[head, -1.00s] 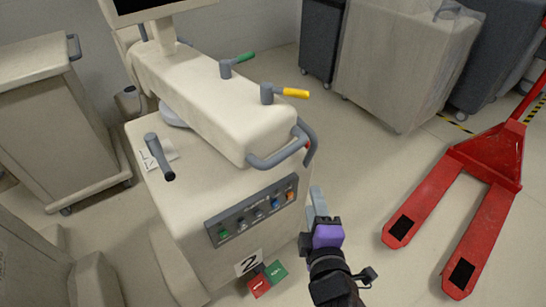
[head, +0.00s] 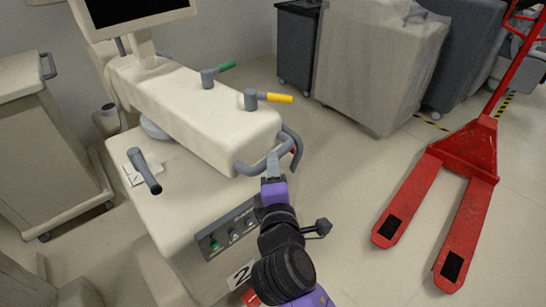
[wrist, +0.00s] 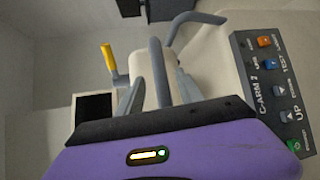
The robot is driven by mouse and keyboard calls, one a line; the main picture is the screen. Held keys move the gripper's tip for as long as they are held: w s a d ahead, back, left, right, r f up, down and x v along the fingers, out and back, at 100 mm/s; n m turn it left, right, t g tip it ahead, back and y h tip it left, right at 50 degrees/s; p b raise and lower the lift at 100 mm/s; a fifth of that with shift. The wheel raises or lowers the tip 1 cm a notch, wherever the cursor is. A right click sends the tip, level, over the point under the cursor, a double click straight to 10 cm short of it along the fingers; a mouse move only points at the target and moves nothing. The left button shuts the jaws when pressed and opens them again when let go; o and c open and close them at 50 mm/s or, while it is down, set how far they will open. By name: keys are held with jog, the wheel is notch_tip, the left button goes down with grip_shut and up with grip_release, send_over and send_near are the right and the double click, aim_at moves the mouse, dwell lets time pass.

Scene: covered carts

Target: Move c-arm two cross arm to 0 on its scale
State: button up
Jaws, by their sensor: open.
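The c-arm two machine is a cream cart marked 2, with a thick cross arm (head: 190,105) on top. A grey bar handle (head: 248,170) is at the cross arm's near end. A green-tipped lever (head: 217,73) and a yellow-tipped lever (head: 268,98) stand on the arm; the yellow one also shows in the wrist view (wrist: 115,65). My gripper (head: 273,165) is open, its fingers pointing up close to the bar handle. I cannot tell whether they touch it. In the wrist view the control panel (wrist: 273,85) reads C-ARM 2. I cannot make out a scale.
A grey handle (head: 144,172) stands on the cart's left top. A red pallet jack (head: 462,150) stands at the right. Covered carts (head: 375,60) line the back, and a cream cart (head: 45,150) stands left. Floor between the machine and the pallet jack is clear.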

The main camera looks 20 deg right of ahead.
jog(key=shift+x, duration=2.65)
grip_shut()
